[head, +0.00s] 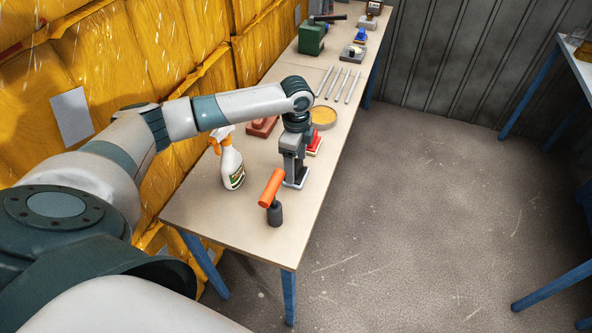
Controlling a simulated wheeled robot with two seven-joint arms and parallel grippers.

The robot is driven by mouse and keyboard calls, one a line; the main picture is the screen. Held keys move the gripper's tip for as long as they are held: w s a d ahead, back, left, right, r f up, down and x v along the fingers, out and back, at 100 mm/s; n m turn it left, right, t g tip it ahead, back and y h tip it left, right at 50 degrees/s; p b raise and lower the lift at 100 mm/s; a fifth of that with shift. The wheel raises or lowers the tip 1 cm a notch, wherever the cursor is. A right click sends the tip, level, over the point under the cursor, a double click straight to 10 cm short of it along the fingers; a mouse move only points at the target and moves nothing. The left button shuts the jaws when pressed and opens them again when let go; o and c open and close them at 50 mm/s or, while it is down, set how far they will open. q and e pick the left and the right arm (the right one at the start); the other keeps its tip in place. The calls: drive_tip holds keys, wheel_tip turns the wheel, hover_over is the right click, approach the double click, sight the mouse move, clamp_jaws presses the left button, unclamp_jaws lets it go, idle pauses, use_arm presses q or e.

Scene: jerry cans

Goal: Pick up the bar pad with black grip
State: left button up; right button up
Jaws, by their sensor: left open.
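My left gripper (294,172) points down over the near part of the long table (230,225), and its jaws are open. Directly at its fingertips is a small pad with a pale flat base (297,184) and a dark upper part, which looks like the bar pad with black grip. The gripper hides most of this pad. I cannot tell whether the fingers touch it. My right gripper is not in view.
Behind are a red pad (315,140), a brown block (262,127), a round yellow dish (323,116) and several metal rods (340,84). A green box (312,38) stands farther back.

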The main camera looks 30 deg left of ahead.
use_arm(q)
drive_tip(key=shift+f, duration=0.65)
drive_tip(key=c, duration=1.2)
drive_tip(key=shift+r, duration=0.15)
